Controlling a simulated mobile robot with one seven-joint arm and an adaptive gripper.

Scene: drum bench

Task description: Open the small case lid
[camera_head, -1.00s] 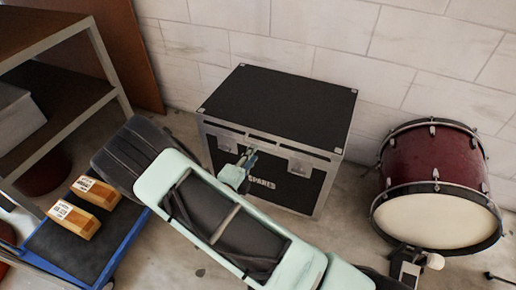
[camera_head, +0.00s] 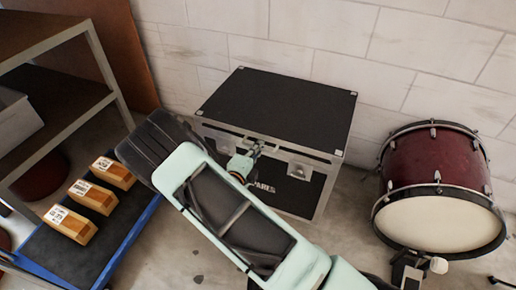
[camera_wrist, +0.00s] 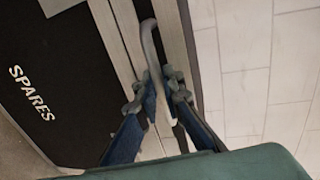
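The small case (camera_head: 300,205) is a black box with silver edging and the word SPARES on its front. It stands on the floor by the wall. Its flat black lid (camera_head: 285,105) appears down on the body. My gripper (camera_head: 257,149) is at the lid's front edge, between the two silver front plates. In the wrist view a curved grey handle (camera_wrist: 149,40) runs from the silver edge in between my two fingers (camera_wrist: 162,88). The fingers are close on either side of it, and whether they press on it cannot be told. My arm hides part of the case front.
A dark red bass drum (camera_head: 430,160) stands to the right of the case. A metal shelf (camera_head: 62,60) is at the left, with a blue-edged platform (camera_head: 70,250) carrying three orange-tan boxes (camera_head: 92,196). A tiled wall (camera_head: 320,40) is close behind the case.

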